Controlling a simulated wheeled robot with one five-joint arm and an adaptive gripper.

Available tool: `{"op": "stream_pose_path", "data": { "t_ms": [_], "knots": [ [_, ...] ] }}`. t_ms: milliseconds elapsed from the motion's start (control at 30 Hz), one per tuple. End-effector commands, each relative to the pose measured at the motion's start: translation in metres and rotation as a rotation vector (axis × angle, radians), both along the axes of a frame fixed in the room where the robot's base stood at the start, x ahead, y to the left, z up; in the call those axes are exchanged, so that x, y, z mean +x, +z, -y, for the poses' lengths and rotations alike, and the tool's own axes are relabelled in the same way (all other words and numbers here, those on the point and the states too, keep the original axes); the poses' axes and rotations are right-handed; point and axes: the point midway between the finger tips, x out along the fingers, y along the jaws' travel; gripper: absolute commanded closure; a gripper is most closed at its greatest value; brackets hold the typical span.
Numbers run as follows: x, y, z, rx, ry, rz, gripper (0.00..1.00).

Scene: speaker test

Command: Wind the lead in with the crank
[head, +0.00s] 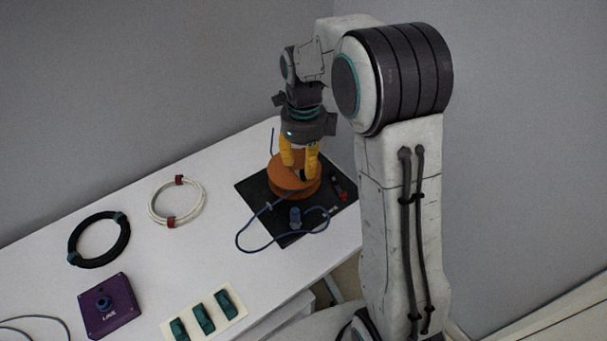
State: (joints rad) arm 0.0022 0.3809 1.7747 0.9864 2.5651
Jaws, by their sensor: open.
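An orange reel (290,188) stands on a black mat (252,187) on the white table. The blue lead (263,250) runs from the reel across the mat, loops over its front edge onto the table and curves back by the mat's right part. The crank is not clear; a dark bit shows by the fingers, which hide the reel's middle. I cannot tell whether they touch it.
A small red and black part (339,187) lies at the mat's right. Left are a white coil (154,212), a black coil (72,244), a purple box (120,290) and a cream strip with green blocks (236,301). Table between mat and coils is clear.

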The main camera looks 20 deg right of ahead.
Motion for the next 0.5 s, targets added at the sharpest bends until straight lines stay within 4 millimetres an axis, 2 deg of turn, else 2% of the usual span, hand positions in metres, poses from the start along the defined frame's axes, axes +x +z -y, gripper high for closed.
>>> {"op": "stream_pose_path", "data": {
  "t_ms": [33, 200, 500],
  "knots": [
    [-0.001, -0.009, 0.0, 0.0, 0.001, -0.004, 0.6],
    [-0.001, -0.029, 0.0, 0.0, 0.001, -0.004, 0.6],
    [0.0, -0.047, 0.0, 0.0, 0.002, -0.001, 0.6]
  ]
}}
